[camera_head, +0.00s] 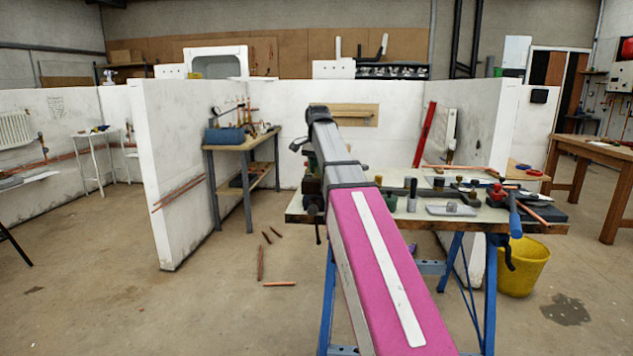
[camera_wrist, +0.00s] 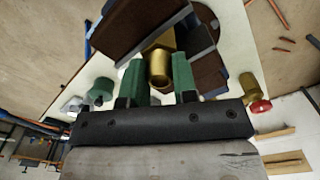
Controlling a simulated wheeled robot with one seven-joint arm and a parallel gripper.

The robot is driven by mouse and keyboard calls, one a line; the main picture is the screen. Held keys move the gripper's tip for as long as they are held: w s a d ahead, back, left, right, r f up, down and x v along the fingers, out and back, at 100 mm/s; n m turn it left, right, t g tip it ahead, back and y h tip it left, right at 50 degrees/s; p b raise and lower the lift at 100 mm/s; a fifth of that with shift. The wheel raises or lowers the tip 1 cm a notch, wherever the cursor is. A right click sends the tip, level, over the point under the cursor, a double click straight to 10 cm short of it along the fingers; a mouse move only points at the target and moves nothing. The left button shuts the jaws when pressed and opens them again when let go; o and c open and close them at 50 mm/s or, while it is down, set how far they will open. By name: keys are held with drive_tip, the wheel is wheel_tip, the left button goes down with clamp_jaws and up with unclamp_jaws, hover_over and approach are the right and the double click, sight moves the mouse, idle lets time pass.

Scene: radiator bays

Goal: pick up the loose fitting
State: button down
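In the wrist view, a brass fitting (camera_wrist: 158,66) with a hex part and a round tube end stands among dark brown and grey blocks that look like vise jaws. My gripper (camera_wrist: 157,74) has its two green fingers spread, one on each side of the fitting's tube end. I cannot tell whether the fingers touch it. A second brass piece with a red handwheel (camera_wrist: 260,106) lies to the right, outside the fingers. In the head view, my arm hides my gripper and the fitting between them.
The workbench (camera_head: 430,214) on blue legs carries several fittings, a grey tray (camera_head: 450,209) and copper pipe. A yellow bucket (camera_head: 524,268) stands under its right end. Copper pipe offcuts (camera_head: 279,284) lie on the floor. White partition walls (camera_head: 190,170) enclose the bays.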

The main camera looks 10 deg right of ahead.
drive_tip(key=shift+r, duration=3.75)
